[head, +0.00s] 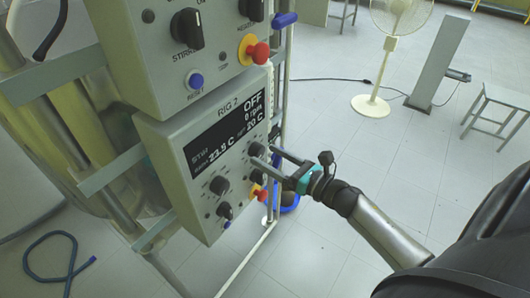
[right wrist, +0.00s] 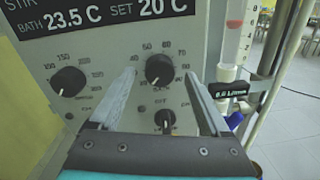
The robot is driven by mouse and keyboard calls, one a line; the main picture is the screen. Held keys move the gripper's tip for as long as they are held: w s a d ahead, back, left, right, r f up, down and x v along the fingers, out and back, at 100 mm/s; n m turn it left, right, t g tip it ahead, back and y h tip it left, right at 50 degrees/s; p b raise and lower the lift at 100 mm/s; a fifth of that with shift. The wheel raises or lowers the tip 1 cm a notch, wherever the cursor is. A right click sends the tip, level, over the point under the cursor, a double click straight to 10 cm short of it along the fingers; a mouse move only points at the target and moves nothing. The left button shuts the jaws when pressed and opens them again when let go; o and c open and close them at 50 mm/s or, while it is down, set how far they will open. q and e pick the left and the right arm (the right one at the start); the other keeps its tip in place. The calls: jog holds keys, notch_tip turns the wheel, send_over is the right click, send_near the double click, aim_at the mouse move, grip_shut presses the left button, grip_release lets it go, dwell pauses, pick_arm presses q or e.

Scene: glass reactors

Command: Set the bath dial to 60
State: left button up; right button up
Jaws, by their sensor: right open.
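The RIG 2 control box (head: 190,205) shows BATH 23.5 C and SET 20 C on its dark display (right wrist: 110,18). The bath dial (right wrist: 159,69) is a round black knob ringed by a printed scale, on the right of the panel. In the head view the dial (head: 256,149) is partly crowded by my right gripper (head: 267,156). My right gripper (right wrist: 160,77) is open, its two fingers on either side of the dial in the right wrist view. I cannot tell whether they touch it. My left gripper is not in view.
Another black dial (right wrist: 68,81) sits left of the bath dial, and a small black switch (right wrist: 165,120) below it. A red button (head: 260,192) is at the box's lower edge. Another control box (head: 165,50) is above. A fan (head: 390,50) stands on open floor behind.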

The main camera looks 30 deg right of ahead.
jog(key=shift+x, duration=0.85)
grip_shut()
